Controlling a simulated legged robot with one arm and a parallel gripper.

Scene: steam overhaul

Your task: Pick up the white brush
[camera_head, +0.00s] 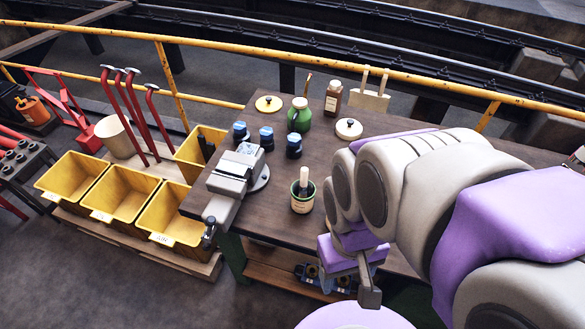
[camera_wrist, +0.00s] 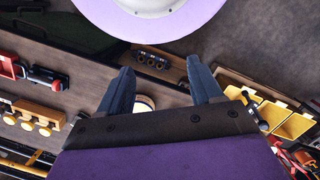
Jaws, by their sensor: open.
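I cannot clearly make out a white brush. A dark pot (camera_head: 302,204) with a green rim and pale label stands on the workbench. An upright handle (camera_head: 303,180), dark with a pale part, sticks out of it; whether it belongs to a brush I cannot tell. My gripper (camera_wrist: 161,80) is open and empty in the wrist view. A pale round rim (camera_wrist: 145,101) shows between its fingers, mostly hidden by the palm. In the head view my gripper (camera_head: 370,290) hangs in front of the bench's near edge, right of the pot and apart from it.
The workbench (camera_head: 330,165) carries a vise (camera_head: 235,170), several blue-topped items, a green bottle (camera_head: 299,115), a brown bottle (camera_head: 333,97) and two round lids. Yellow bins (camera_head: 120,193) stand at left. A yellow railing (camera_head: 230,50) runs behind. Bare benchtop surrounds the pot.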

